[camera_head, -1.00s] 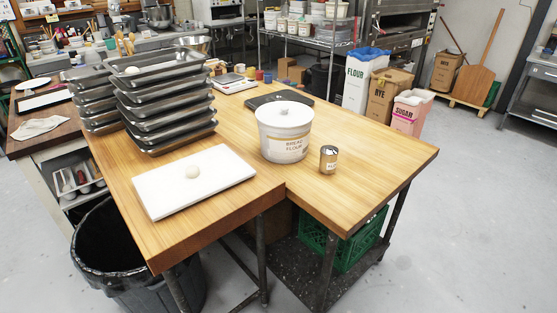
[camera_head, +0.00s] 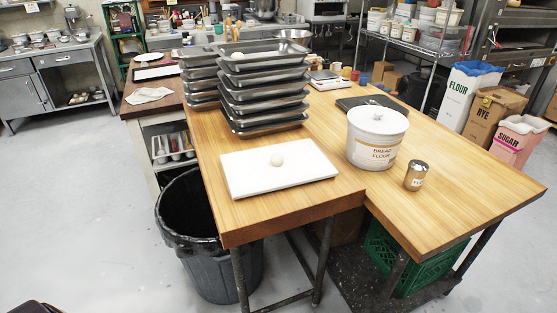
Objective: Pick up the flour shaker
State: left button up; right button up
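The flour shaker (camera_head: 416,176) is a small brownish metal can with a pale label, its lettering too small to read fully. It stands upright on the wooden worktable (camera_head: 440,215), just right of the white bread flour tub (camera_head: 376,140) and apart from it. Neither of my grippers can be made out. A small dark shape shows at the bottom left edge; I cannot tell what it is.
A black bin (camera_head: 210,260) stands below. Flour (camera_head: 468,95) and sugar (camera_head: 515,140) containers stand behind, right. Floor at left is clear.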

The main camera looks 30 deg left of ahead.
aim_at(417, 172)
jog(key=i+j+u, duration=0.1)
jog(key=j, duration=0.3)
jog(key=i+j+u, duration=0.1)
jog(key=i+j, duration=0.2)
jog(key=j, duration=0.15)
jog(key=i+j+u, duration=0.1)
jog(key=j, duration=0.25)
jog(key=i, duration=0.1)
